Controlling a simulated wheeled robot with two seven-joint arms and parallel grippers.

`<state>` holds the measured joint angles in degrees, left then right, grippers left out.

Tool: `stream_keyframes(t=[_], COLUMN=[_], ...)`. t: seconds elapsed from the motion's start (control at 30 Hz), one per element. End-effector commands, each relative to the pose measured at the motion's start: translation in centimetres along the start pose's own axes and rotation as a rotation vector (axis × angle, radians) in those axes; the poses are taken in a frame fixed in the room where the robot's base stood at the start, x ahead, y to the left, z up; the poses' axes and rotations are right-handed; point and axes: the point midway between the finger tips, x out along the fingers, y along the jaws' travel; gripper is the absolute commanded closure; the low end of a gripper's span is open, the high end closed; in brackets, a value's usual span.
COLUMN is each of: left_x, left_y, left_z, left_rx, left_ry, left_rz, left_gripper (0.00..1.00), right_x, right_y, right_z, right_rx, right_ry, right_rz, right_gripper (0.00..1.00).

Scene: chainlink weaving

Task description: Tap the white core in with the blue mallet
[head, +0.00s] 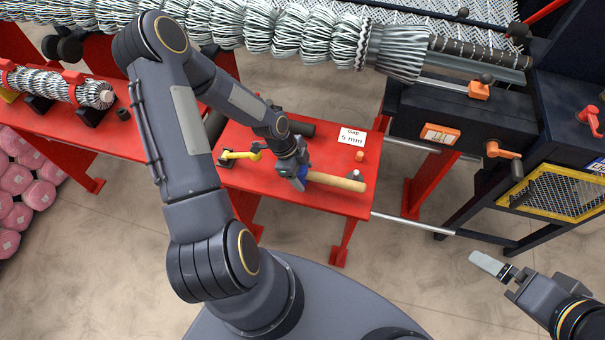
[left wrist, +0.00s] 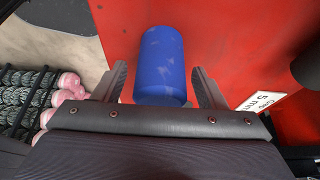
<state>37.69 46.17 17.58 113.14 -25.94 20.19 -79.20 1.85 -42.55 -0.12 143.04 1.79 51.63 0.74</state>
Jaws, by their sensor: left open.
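The mallet lies on the red table, with its wooden handle (head: 337,180) pointing right and its blue head (head: 304,172) mostly hidden by my left gripper (head: 300,177). In the left wrist view the blue head (left wrist: 160,62) sits between the two spread fingers, with a small gap on each side. My left gripper is open around the head. My right gripper (head: 492,266) is at the lower right, far from the mallet; its jaw gap cannot be made out. I cannot pick out the white core for certain.
On the red table (head: 235,180) are a yellow-handled tool (head: 240,155), a dark cylinder (head: 300,128), a small orange piece (head: 360,156) and a "Gap 5 mm" card (head: 352,137). A wire mesh roll (head: 60,87) lies at left. A dark machine (head: 465,110) stands right.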

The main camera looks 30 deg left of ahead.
Motion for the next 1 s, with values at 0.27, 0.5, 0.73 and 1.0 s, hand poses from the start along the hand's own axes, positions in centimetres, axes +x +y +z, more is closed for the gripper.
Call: stream_keyframes(t=[0.27, 0.5, 0.73, 1.0], left_x=[0.0, -0.1, -0.1, -1.2], left_y=[0.0, 0.0, 0.0, -0.1], left_z=[0.0, 0.0, 0.0, -0.4], left_rx=[0.000, 0.000, 0.000, 0.000], left_ry=[0.000, 0.000, 0.000, 0.000], left_rz=[0.000, 0.000, -0.001, -0.004], left_gripper=[0.56, 0.87, 1.00, 1.00], right_x=[0.0, 0.0, 0.0, 0.0], right_y=[0.0, 0.0, 0.0, 0.0], right_z=[0.0, 0.0, 0.0, 0.0], right_rx=[0.000, 0.000, 0.000, 0.000], right_ry=[0.000, 0.000, 0.000, 0.000], right_rz=[0.000, 0.000, 0.000, 0.000], right_gripper=[0.00, 0.00, 0.00, 0.00])
